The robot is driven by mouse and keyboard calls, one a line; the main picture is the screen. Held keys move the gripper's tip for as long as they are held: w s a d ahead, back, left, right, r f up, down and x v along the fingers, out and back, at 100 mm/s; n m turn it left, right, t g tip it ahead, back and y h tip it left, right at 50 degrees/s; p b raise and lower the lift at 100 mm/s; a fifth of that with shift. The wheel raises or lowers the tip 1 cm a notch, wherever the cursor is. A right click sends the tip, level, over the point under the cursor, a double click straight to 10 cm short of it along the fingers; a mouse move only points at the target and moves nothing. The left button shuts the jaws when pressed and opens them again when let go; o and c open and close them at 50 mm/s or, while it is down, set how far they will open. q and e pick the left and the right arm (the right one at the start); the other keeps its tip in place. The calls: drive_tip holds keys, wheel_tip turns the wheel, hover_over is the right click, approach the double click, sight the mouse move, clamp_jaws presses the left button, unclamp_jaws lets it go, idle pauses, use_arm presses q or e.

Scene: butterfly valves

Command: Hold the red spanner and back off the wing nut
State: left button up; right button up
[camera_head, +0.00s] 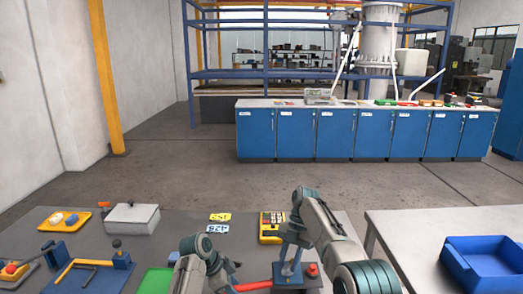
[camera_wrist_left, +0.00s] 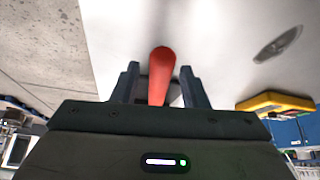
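The red spanner (camera_head: 252,287) shows at the bottom edge of the head view, just left of a small blue-grey fixture (camera_head: 313,284). In the left wrist view its red handle (camera_wrist_left: 161,72) lies between the two fingers of my left gripper (camera_wrist_left: 160,84), with light gaps beside it. In the head view my left gripper is mostly hidden by its arm. My right gripper (camera_head: 290,266) points down over the fixture, and its fingertips are close to the fixture's top. I cannot make out a wing nut there, nor whether those fingers grip anything.
A red knob (camera_head: 312,270) stands beside the right gripper. A yellow box with buttons (camera_head: 271,226), number plates (camera_head: 217,228), a grey box (camera_head: 132,218) and a green mat (camera_head: 156,281) lie on the bench. A blue bin (camera_head: 485,262) sits on the right table, across a gap.

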use_arm(q)
drive_tip(key=shift+r, duration=0.1)
use_arm(e)
drive_tip(key=shift+r, duration=0.1)
use_arm(q)
wheel_tip(320, 180, up, 7)
drive_tip(key=p, duration=0.7)
use_arm(e)
wheel_tip(320, 180, up, 7)
drive_tip(key=shift+f, duration=0.1)
use_arm(q)
drive_tip(key=shift+a, duration=0.15)
use_arm(e)
drive_tip(key=shift+f, duration=0.1)
